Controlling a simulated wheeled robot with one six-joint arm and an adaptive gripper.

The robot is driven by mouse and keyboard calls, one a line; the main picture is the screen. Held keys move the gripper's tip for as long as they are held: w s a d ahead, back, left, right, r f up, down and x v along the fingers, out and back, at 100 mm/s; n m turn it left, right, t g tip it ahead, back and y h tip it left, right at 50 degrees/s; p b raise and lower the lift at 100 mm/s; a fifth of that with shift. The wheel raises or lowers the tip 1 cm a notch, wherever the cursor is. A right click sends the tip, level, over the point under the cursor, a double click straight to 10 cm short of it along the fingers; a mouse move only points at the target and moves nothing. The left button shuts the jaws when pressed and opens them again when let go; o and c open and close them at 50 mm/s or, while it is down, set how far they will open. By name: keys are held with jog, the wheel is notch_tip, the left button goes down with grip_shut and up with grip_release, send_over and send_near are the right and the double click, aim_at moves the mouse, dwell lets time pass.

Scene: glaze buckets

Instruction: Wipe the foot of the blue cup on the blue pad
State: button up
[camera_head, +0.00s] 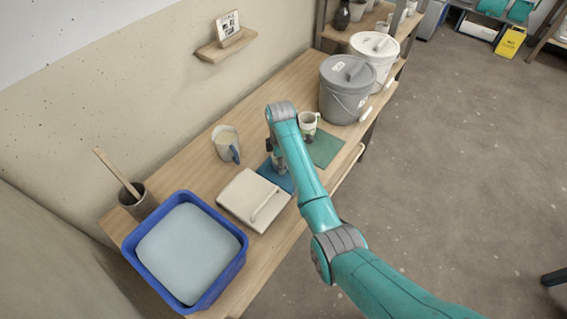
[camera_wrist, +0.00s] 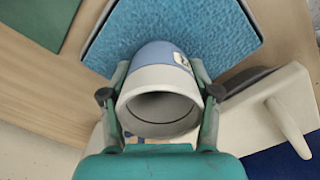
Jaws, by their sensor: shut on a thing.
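My gripper (camera_wrist: 160,98) is shut on the blue cup (camera_wrist: 150,56), one finger on each side. The cup has a pale blue body with a small label and a cream rim. Its open mouth faces the wrist camera and its foot points to the blue pad (camera_wrist: 215,30). Whether the foot touches the pad is hidden. In the head view my gripper (camera_head: 277,156) is over the blue pad (camera_head: 284,181), and my arm hides most of the cup.
A green pad (camera_head: 326,150) with another cup (camera_head: 308,123) lies to the right. A jug (camera_head: 223,136) stands behind left. A blue tub (camera_head: 240,262) is front left; lidded buckets (camera_head: 338,100) stand at the back.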

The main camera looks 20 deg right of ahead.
jog(key=shift+w+a, duration=0.55)
jog(key=shift+w, duration=0.3)
jog(key=shift+s+d+f, duration=0.1)
jog(key=shift+s+d, duration=0.6)
jog(key=shift+s, duration=0.3)
jog(key=shift+s+d+f, duration=0.1)
jog(key=shift+s+d, duration=0.55)
jog(key=shift+s, duration=0.3)
jog(key=shift+s+d, duration=0.7)
jog(key=shift+s, duration=0.3)
jog(key=shift+w+a+r, duration=0.1)
jog(key=shift+w+a, duration=0.6)
jog(key=shift+w, duration=0.25)
jog(key=shift+w+a, duration=0.7)
jog(key=shift+w, duration=0.3)
jog(key=shift+w+a+r, duration=0.1)
jog(key=shift+w+a, duration=0.6)
jog(key=shift+w, duration=0.25)
jog(key=shift+s+d+r, duration=0.1)
jog(key=shift+s+d, duration=0.6)
jog(key=shift+s, duration=0.25)
jog(key=shift+s+d+f, duration=0.1)
jog(key=shift+s+d, duration=0.6)
jog(key=shift+s, duration=0.2)
jog(key=shift+s+d+r, duration=0.1)
jog(key=shift+s+d, duration=0.6)
jog(key=shift+s, duration=0.25)
notch_tip(320, 180, up, 7)
